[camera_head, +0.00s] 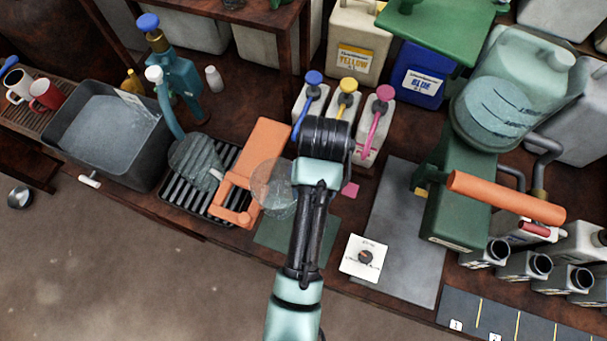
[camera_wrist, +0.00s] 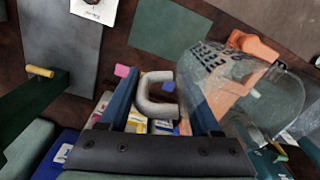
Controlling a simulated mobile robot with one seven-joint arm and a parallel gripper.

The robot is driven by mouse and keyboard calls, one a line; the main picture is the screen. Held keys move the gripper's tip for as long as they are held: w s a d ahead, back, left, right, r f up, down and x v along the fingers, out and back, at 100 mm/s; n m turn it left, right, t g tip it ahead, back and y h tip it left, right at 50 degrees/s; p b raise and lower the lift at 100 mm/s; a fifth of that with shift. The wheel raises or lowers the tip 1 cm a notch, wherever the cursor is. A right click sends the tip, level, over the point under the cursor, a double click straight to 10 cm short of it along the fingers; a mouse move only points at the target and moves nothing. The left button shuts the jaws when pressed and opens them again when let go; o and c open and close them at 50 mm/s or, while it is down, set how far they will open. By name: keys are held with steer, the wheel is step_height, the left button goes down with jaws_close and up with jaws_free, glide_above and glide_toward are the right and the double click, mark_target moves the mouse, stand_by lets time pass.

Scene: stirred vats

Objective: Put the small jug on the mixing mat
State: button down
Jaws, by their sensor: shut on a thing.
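The small jug (camera_head: 272,187) is clear, with dark markings on its wall. It hangs at the left of my gripper (camera_head: 297,172), partly over an orange bracket. In the wrist view the jug (camera_wrist: 207,70) has a pale loop handle (camera_wrist: 143,95) between my two fingers, and my gripper (camera_wrist: 165,115) is shut on that handle. A flat green mat, seemingly the mixing mat (camera_head: 268,235), lies near the bench's front edge, below the jug in the picture. It also shows in the wrist view (camera_wrist: 165,28). My arm hides part of the mat in the head view.
The orange bracket (camera_head: 262,150) and a black drain rack (camera_head: 178,195) with another clear vessel (camera_head: 197,158) are to the left. A white dial card (camera_head: 364,258) and a grey slab (camera_head: 408,215) are to the right. Pump bottles (camera_head: 377,125) stand behind my gripper.

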steer(key=s+d+f+m+b, duration=0.1)
steer(key=f+b, duration=0.1)
steer(key=f, duration=0.3)
steer(key=s+d+f+m+b, duration=0.1)
steer(key=f+b, duration=0.2)
steer(key=f, duration=0.3)
steer(key=s+d+f+m+b, duration=0.1)
steer(key=s+f+b, duration=0.1)
steer(key=f, duration=0.4)
steer(key=shift+m, duration=0.3)
steer(key=shift+w+f+b, duration=0.1)
steer(key=shift+f+b, duration=0.25)
steer(key=shift+f, duration=1.9)
steer(key=shift+f, duration=0.15)
steer(key=shift+c, duration=0.5)
jaws_free()
step_height(320, 180, up, 12)
steer(key=p, duration=0.1)
steer(key=shift+d, duration=0.2)
